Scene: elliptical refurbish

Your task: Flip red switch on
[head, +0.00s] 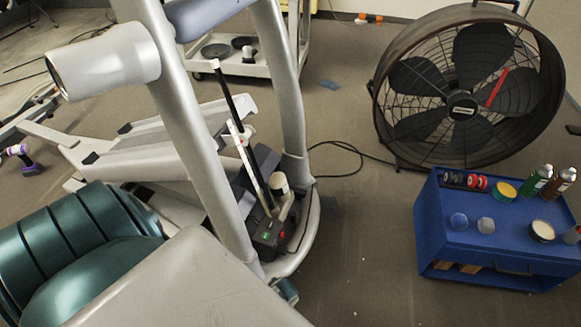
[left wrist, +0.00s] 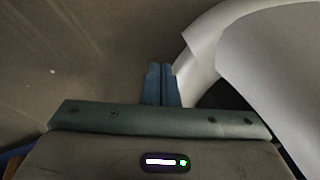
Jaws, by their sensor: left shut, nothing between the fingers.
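The red switch (head: 281,235) is a small red spot on a black box (head: 268,232) low on the elliptical machine, beside a small green light, in the head view. Whether it is on or off is too small to tell. The switch does not show in the left wrist view. My left gripper (left wrist: 161,84) is shut and empty, with its two blue fingers together beside a pale curved frame part (left wrist: 200,55). In the head view my grey arm link covers most of that gripper. My right gripper is in neither view.
The elliptical's pale uprights (head: 185,120) and curved base (head: 304,240) surround the box closely. A blue tool cart (head: 455,262) with cans and a large black fan (head: 465,90) stand at the right. The floor between machine and cart is clear.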

